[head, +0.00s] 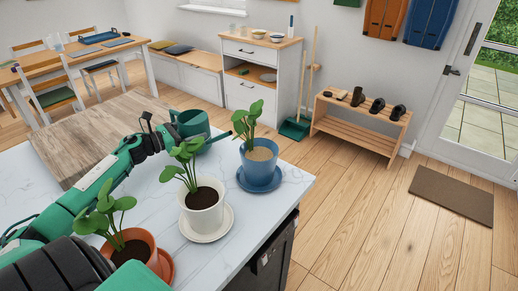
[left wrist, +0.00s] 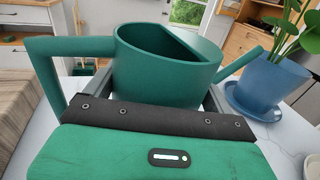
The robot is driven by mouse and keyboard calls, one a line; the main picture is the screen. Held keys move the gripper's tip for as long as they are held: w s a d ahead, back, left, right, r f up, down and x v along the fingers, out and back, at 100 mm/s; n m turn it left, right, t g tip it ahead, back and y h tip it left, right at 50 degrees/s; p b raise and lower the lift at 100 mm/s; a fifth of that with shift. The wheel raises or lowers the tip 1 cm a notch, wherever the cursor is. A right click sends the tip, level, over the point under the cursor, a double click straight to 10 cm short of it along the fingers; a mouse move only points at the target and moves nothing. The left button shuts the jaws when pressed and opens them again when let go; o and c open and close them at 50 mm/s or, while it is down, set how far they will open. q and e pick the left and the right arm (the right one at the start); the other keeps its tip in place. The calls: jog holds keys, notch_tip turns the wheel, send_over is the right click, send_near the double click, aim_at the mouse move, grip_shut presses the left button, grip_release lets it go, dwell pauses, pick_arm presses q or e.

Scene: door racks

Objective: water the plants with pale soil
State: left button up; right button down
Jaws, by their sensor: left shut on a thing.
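My left gripper (head: 168,136) is shut on a green watering can (head: 192,123) beyond the white-potted plant. In the left wrist view the can (left wrist: 160,75) sits between the fingers of the gripper (left wrist: 155,98), looking about upright. Its handle is at left and its spout points right, towards the blue pot. No water shows. The blue pot (head: 259,171) holds a plant in pale tan soil (head: 260,154). The white pot (head: 202,214) has dark soil (head: 203,198). The terracotta pot (head: 143,243) has dark soil (head: 130,254). My right gripper is not in view.
The pots stand in a row on saucers on a white marble counter (head: 243,222). A wooden top (head: 95,135) adjoins it at the left. My left arm passes close behind the terracotta plant. A cabinet (head: 262,75), shoe rack (head: 358,128) and doormat (head: 452,194) are farther off.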

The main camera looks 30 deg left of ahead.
pick_arm(q)
jog(key=r+m+p, duration=0.1)
jog(key=r+p, duration=0.1)
jog(key=d+r+p, duration=0.1)
jog(key=p, duration=0.1)
jog(key=shift+d+r+m+g, duration=0.15)
jog(key=shift+r+m+g, duration=0.2)
jog(key=shift+m+g, duration=0.05)
jog(key=r+p, duration=0.1)
jog(key=d+r+m+p, duration=0.1)
jog(key=shift+d+y+p, duration=0.2)
jog(key=shift+y+p, duration=0.15)
jog(key=shift+y, duration=0.05)
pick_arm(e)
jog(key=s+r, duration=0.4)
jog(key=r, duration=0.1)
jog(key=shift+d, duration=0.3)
pick_arm(q)
jog(key=shift+d+r+p, duration=0.1)
jog(key=shift+p, duration=0.2)
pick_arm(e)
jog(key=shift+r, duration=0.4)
pick_arm(q)
jog(key=shift+d+r+m, duration=0.1)
jog(key=shift+r+m, duration=0.1)
jog(key=shift+m, duration=0.1)
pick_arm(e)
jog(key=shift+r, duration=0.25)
